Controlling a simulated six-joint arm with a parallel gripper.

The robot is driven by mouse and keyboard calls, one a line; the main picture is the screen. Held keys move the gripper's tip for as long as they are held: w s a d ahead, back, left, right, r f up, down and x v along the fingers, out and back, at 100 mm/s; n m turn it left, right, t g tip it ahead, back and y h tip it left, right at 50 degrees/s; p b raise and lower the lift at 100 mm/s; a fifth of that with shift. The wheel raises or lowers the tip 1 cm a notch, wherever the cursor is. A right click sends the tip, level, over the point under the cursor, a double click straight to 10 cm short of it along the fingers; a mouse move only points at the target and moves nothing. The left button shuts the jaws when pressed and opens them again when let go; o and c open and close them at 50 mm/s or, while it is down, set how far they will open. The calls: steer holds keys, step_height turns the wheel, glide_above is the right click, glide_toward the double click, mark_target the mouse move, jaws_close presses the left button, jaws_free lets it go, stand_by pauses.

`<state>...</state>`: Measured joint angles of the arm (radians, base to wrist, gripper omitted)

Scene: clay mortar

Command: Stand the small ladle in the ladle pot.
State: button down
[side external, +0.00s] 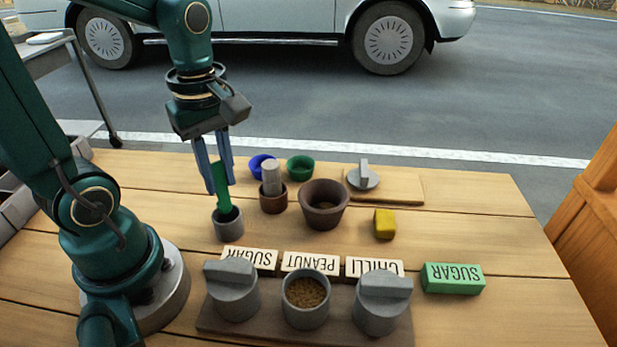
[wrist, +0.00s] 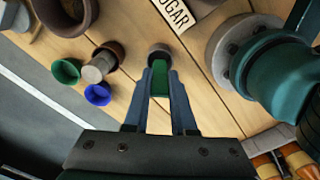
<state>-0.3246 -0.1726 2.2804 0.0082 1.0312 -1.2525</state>
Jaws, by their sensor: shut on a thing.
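The small ladle shows as a flat green handle (side external: 222,192), upright with a slight tilt. My gripper (side external: 221,186) is shut on it, fingers pointing down. The handle's lower end reaches the mouth of a small grey pot (side external: 228,229), which looks like the ladle pot. The ladle's bowl is not visible, and I cannot tell how deep it sits. In the wrist view the green handle (wrist: 159,80) lies between my fingertips (wrist: 160,68), and the grey pot (wrist: 159,49) is just beyond them.
A brown cup with a grey pestle (side external: 271,180), blue bowl (side external: 257,162) and green bowl (side external: 300,167) stand near. A clay mortar (side external: 324,207), yellow block (side external: 384,224) and lid (side external: 362,178) are right. Labelled grey jars (side external: 306,302) and a green SUGAR block (side external: 453,278) are in front.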

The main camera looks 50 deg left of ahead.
mark_target(227, 207)
steer(key=shift+f, duration=1.65)
steer(key=c, duration=0.7)
jaws_free()
steer(key=shift+o, duration=0.2)
steer(key=shift+r, duration=0.1)
steer(key=shift+r, duration=2.5)
